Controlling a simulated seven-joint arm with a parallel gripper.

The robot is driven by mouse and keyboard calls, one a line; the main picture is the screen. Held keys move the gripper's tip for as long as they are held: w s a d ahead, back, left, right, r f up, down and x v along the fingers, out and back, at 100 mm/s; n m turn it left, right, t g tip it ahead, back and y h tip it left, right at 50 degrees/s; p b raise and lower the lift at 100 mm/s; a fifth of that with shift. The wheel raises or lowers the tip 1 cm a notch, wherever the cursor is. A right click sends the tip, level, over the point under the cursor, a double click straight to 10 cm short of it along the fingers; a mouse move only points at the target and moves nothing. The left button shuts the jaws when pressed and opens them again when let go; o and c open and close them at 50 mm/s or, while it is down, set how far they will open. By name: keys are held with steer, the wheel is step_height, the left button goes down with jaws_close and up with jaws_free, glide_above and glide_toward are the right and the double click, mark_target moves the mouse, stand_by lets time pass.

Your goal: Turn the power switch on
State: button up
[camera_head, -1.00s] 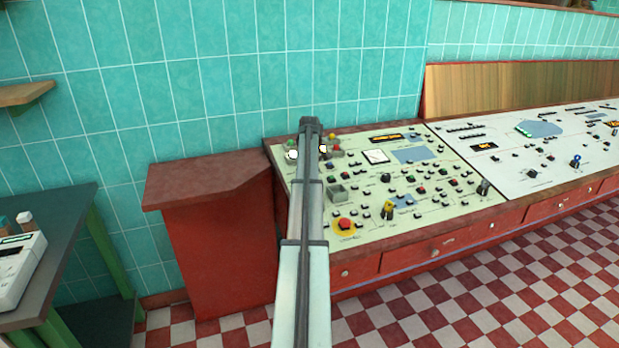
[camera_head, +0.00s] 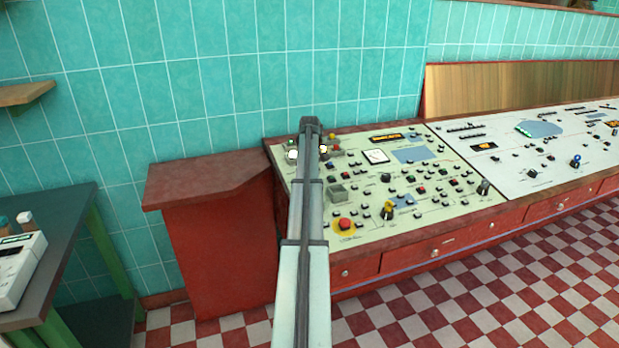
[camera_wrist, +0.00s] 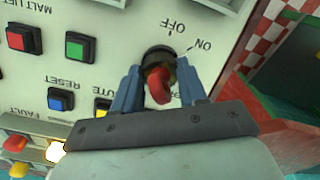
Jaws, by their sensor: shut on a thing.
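I cannot tell clearly which label the knob points at. In the head view my arm hides the switch and the fingers.
The pale control panel (camera_head: 355,187) carries many buttons and knobs, including a red button (camera_head: 344,224) on a yellow disc. In the wrist view, red (camera_wrist: 24,38), green (camera_wrist: 79,46) and blue (camera_wrist: 61,99) buttons lie left of the gripper. A red cabinet (camera_head: 225,255) stands left of the console.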

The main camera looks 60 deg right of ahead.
steer(key=o, duration=1.1)
steer(key=shift+c, duration=0.2)
step_height(320, 180, up, 14)
steer(key=shift+f, duration=0.1)
